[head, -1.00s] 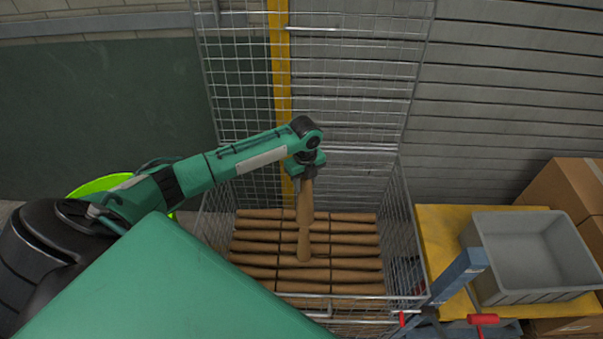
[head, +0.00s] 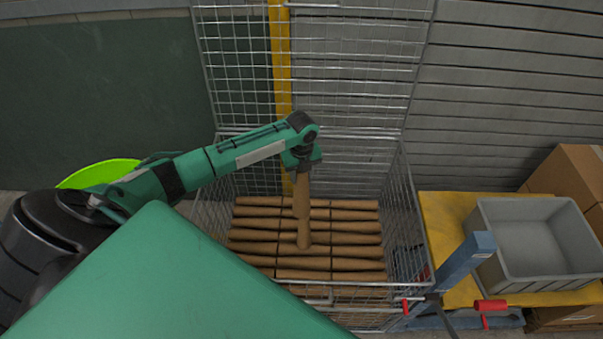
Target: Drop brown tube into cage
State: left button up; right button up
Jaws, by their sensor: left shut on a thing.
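The brown tube (head: 303,212) hangs upright from my left gripper (head: 302,168), which is shut on its upper end. The tube narrows at its middle. The wire cage (head: 408,205) stands ahead with its tall mesh back raised. The tube is over the cage's opening, in front of several similar brown tubes (head: 255,236) lying in rows inside. I cannot tell whether its lower end touches them. My right gripper is not in the head view.
Right of the cage, a grey bin (head: 540,270) sits on a yellow-topped table (head: 440,215). A blue post (head: 465,262) and a red-handled tool (head: 490,305) are near the cage's front right corner. Cardboard boxes (head: 570,180) stand at the far right. A lime-green round object (head: 95,174) is at left.

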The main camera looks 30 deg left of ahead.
pick_arm(q)
jog(key=o, duration=1.3)
jog(key=shift+c, duration=0.2)
notch_tip(320, 180, up, 12)
jog(key=b, duration=0.3)
jog(key=shift+r, duration=0.15)
jog(key=shift+r+b, duration=0.3)
jog(key=shift+r, duration=0.4)
